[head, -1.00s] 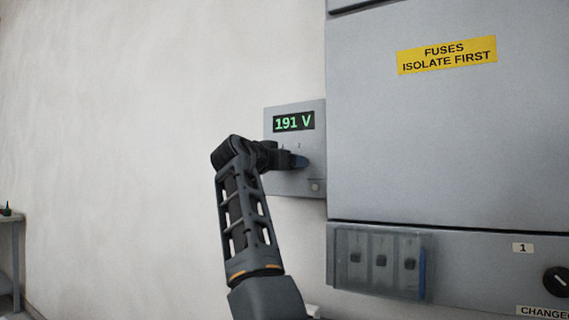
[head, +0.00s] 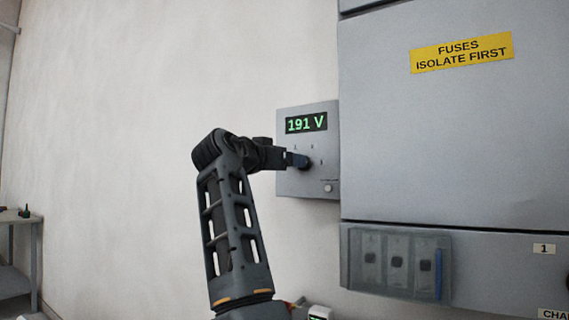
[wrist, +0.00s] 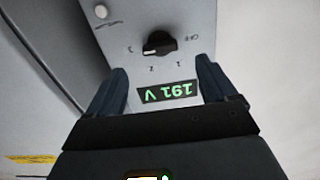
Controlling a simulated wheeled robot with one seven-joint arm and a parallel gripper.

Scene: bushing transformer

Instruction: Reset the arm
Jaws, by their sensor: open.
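My gripper (head: 299,160) is in front of the small grey meter panel (head: 311,185) on the wall. In the wrist view the two dark blue fingers of my gripper (wrist: 161,85) stand apart with nothing between them. A black selector knob (wrist: 159,45) shows beyond the fingertips, apart from them, with its white mark toward the 3 side. The green display (head: 306,123) reads 191 V; it appears upside down in the wrist view (wrist: 168,92). In the head view my gripper hides the knob.
A large grey cabinet (head: 440,140) with a yellow fuse label (head: 462,53) stands right of the panel. A clear-covered fuse box (head: 396,262) is below. A round button (head: 328,188) sits low on the panel. A bench (head: 20,245) is at far left; the wall between is bare.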

